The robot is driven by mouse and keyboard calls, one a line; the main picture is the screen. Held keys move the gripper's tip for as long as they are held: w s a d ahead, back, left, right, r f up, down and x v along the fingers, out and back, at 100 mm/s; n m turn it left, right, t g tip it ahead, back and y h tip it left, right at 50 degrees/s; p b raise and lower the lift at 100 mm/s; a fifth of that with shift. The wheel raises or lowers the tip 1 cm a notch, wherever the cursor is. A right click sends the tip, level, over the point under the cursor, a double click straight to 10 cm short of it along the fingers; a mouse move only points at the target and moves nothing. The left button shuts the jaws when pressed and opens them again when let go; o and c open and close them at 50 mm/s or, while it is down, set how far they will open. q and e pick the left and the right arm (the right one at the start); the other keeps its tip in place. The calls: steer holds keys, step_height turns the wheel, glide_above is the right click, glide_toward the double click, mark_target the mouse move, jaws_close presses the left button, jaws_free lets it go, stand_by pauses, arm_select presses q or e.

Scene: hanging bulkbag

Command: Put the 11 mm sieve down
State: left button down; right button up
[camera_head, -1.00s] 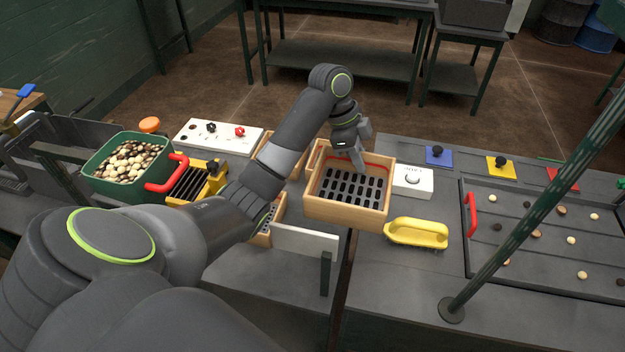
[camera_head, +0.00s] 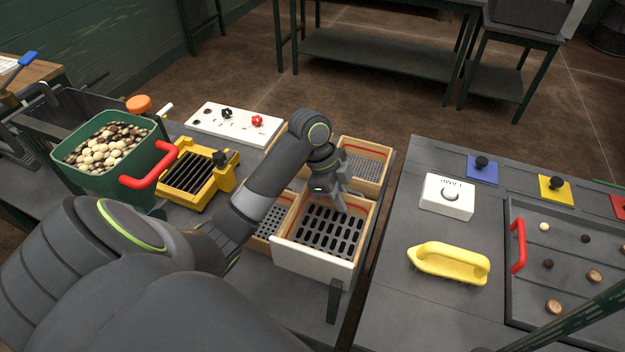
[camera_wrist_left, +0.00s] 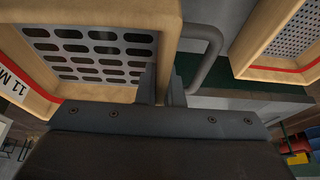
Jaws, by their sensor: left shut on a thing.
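The 11 mm sieve (camera_head: 330,236) is a wooden box with a dark slotted plate. In the head view it is level at the right front of the sieve group, behind a white front panel (camera_head: 312,266). It also shows in the left wrist view (camera_wrist_left: 100,50), with part of an "11 M" label at the left. My left gripper (camera_head: 338,200) is shut on the sieve's wooden wall at its far side; its fingers also show in the left wrist view (camera_wrist_left: 166,85). I cannot tell whether the sieve's bottom touches its support. My right gripper is not in view.
A fine-holed sieve (camera_head: 365,168) sits just behind; another sieve (camera_head: 270,224) sits left, partly hidden by my arm. A green bin (camera_head: 108,160) of nuts and a yellow slotted device (camera_head: 196,178) stand left. A yellow-handled brush (camera_head: 448,262) and white box (camera_head: 447,196) are right.

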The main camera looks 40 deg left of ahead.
mark_target(339, 213)
arm_select(q)
step_height(339, 213, down, 5)
steer(key=shift+s+f, duration=0.1)
steer(key=shift+s, duration=0.05)
steer(key=shift+f+p, duration=0.3)
steer(key=shift+f, duration=1.65)
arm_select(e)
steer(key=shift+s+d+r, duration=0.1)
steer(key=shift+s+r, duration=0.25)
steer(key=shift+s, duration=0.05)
arm_select(q)
steer(key=shift+f, duration=0.15)
steer(key=c, duration=1.6)
jaws_free()
steer(key=shift+o, duration=0.2)
steer(key=b+v, duration=0.1)
steer(key=v, duration=1.1)
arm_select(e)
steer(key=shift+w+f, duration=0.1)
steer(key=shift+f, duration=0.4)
